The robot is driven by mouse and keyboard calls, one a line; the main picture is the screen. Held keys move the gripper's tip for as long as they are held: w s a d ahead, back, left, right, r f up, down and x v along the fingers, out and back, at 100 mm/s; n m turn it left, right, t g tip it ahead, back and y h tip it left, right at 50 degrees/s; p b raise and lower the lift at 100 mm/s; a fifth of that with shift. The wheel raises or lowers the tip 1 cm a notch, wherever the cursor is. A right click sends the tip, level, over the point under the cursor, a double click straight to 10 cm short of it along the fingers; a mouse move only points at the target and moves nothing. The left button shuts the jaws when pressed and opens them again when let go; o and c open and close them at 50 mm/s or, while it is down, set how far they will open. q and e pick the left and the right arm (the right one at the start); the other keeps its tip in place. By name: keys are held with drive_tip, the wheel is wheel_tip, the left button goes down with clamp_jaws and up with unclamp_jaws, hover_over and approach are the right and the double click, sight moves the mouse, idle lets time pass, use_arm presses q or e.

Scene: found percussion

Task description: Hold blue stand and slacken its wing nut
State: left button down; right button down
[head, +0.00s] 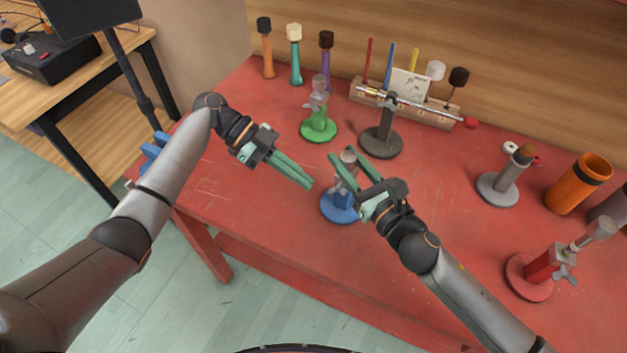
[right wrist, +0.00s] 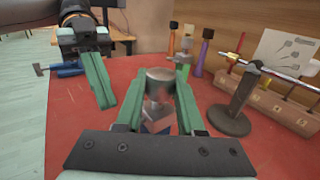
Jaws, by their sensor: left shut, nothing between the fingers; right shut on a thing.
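The blue stand (head: 338,208) stands on the red table, its round base and part of its blue post showing in the head view. A grey metal cylinder (right wrist: 160,82) tops it, with a silvery wing-shaped piece (right wrist: 155,110) below, partly hidden and blurred. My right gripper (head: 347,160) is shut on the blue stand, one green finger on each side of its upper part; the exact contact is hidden. My left gripper (head: 309,185) is shut and empty, its fingertips just left of the stand and apart from it. It also shows in the right wrist view (right wrist: 106,105).
A green stand (head: 319,131) and a dark stand with a metal rod (head: 381,142) stand behind. A grey stand (head: 497,190), an orange cup (head: 577,185) and a red stand (head: 529,277) are to the right. The table's front left is clear.

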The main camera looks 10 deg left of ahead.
use_arm(q)
drive_tip(key=w+a, duration=0.2)
drive_tip(key=a, duration=0.4)
drive_tip(key=n+y, duration=0.2)
drive_tip(key=n, duration=0.4)
approach(332, 190)
drive_tip(key=w+a, duration=0.2)
drive_tip(key=a, duration=0.2)
drive_tip(key=s+d+r+n+t+y, duration=0.2)
drive_tip(key=d+r+n+y, duration=0.2)
drive_tip(key=r+n, duration=0.65)
drive_tip(key=shift+n, duration=0.85)
drive_tip(key=x, duration=1)
drive_tip(key=a+x, duration=0.1)
drive_tip(key=x, duration=0.4)
drive_tip(key=shift+s+f, duration=0.15)
drive_tip(key=shift+f, duration=0.35)
drive_tip(key=shift+f, duration=0.1)
